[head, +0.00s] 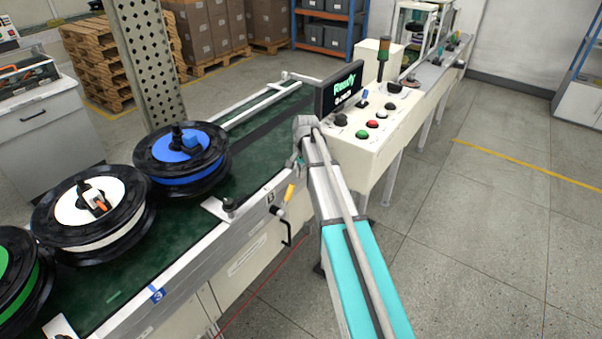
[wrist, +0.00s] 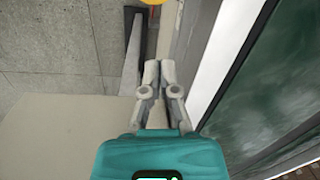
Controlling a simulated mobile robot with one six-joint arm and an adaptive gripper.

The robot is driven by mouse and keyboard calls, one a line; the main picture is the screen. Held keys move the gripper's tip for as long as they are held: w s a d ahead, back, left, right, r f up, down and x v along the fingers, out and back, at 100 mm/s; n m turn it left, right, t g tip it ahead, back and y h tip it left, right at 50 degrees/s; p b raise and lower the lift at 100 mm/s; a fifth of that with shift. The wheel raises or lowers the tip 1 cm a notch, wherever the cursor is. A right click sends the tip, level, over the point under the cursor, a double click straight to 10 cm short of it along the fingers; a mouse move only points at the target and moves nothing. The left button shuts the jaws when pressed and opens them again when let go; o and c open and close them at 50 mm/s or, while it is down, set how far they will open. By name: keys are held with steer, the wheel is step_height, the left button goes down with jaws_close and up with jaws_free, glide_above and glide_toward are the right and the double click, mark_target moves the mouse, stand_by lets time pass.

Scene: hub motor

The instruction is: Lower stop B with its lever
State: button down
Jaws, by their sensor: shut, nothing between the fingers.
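Beside the conveyor's near rail, a "B" label (head: 270,198) marks stop B. A metal plate with a black knob (head: 230,205), which seems to be stop B, sits on the rail just left of the label. A yellow-handled lever (head: 290,192) is right of the label on the rail's outer side, its handle pointing up. In the wrist view a yellow round part (wrist: 152,2) is cut off at the top edge, ahead of the fingertips. My gripper (wrist: 160,72) is shut and empty, apart from that part. In the head view my arm hides most of the gripper.
Blue (head: 188,150), white (head: 93,205) and green (head: 12,270) spools stand on the green belt. A black crank (head: 288,236) hangs below the lever. A control box (head: 375,125) with buttons and screen stands close behind my arm. The right floor is clear.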

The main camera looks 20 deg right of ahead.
steer(key=shift+s+a+r+p, duration=0.15)
steer(key=shift+s+a+p, duration=0.1)
steer(key=shift+s+a, duration=0.4)
steer(key=shift+s+a+r+p, duration=0.1)
steer(key=shift+s+a+p, duration=0.1)
steer(key=shift+s+a, duration=0.45)
steer(key=shift+s+d, duration=0.15)
steer(key=shift+d, duration=0.1)
steer(key=shift+s+r, duration=0.1)
